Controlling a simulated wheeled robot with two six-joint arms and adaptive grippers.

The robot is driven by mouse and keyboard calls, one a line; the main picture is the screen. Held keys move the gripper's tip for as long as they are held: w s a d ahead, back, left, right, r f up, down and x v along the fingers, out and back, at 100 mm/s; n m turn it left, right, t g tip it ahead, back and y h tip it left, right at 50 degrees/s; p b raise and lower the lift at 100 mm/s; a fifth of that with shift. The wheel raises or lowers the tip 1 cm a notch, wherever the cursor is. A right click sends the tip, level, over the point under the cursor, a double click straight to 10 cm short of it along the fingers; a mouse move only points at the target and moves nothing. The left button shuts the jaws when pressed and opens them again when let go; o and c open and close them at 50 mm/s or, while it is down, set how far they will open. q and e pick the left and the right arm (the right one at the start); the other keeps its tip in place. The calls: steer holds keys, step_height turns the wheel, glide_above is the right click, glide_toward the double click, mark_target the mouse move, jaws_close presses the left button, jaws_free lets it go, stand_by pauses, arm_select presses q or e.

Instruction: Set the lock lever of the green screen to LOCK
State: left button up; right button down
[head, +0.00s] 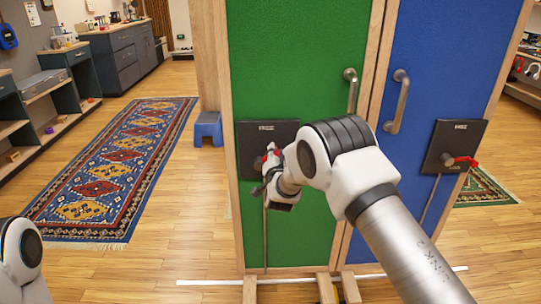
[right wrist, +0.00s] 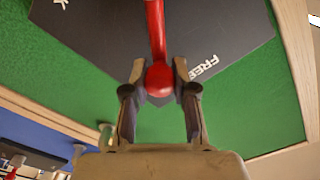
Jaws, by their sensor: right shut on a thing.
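The green screen (head: 285,60) stands upright in a wooden frame, with a dark lock plate (head: 252,135) on it. My right gripper (head: 270,170) is in front of this plate. In the right wrist view the fingers (right wrist: 159,74) are shut on the ball end of the red lock lever (right wrist: 156,30). The word FREE shows on the plate (right wrist: 105,40) beside the ball, and part of another word shows at its upper left corner. In the head view the gripper hides much of the lever. My left gripper is not in view.
A blue screen (head: 450,50) stands to the right, with its own plate (head: 440,150) and red lever (head: 463,160). Metal handles (head: 351,90) stick out near the joint between the screens. A patterned rug (head: 115,165) and a blue stool (head: 207,128) are to the left.

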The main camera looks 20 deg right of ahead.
steer(key=d+f+m+b, duration=0.3)
steer(key=f+m+b, duration=0.3)
steer(key=m, duration=0.3)
steer(key=shift+s+b, duration=0.45)
steer(key=shift+b, duration=0.05)
steer(key=shift+m, duration=0.3)
steer(key=c, duration=0.9)
jaws_free()
steer(key=v, duration=1.2)
